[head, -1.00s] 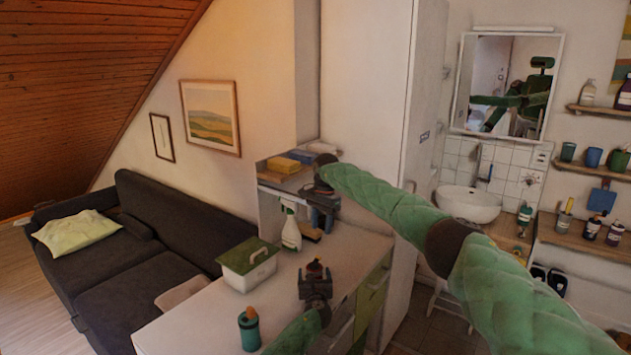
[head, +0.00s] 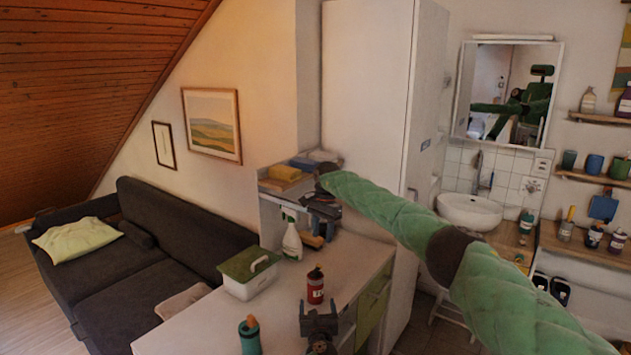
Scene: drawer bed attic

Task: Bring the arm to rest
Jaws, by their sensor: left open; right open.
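My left gripper (head: 319,322) is low in the head view, over the white counter (head: 200,327). It is open and empty, in front of a red bottle (head: 315,287) with a dark cap that stands upright, apart from the jaws. My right arm, in green padding, reaches in from the right across the middle of the view. My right gripper (head: 322,210) is at the counter's far end by the raised shelf; it is open, its fingers small and partly lost against the blue and tan things behind them.
A white spray bottle (head: 292,240), a green-lidded white box (head: 248,272) and a teal bottle with an orange top (head: 249,335) stand on the counter. A tall white cabinet (head: 365,100) stands behind my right arm.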

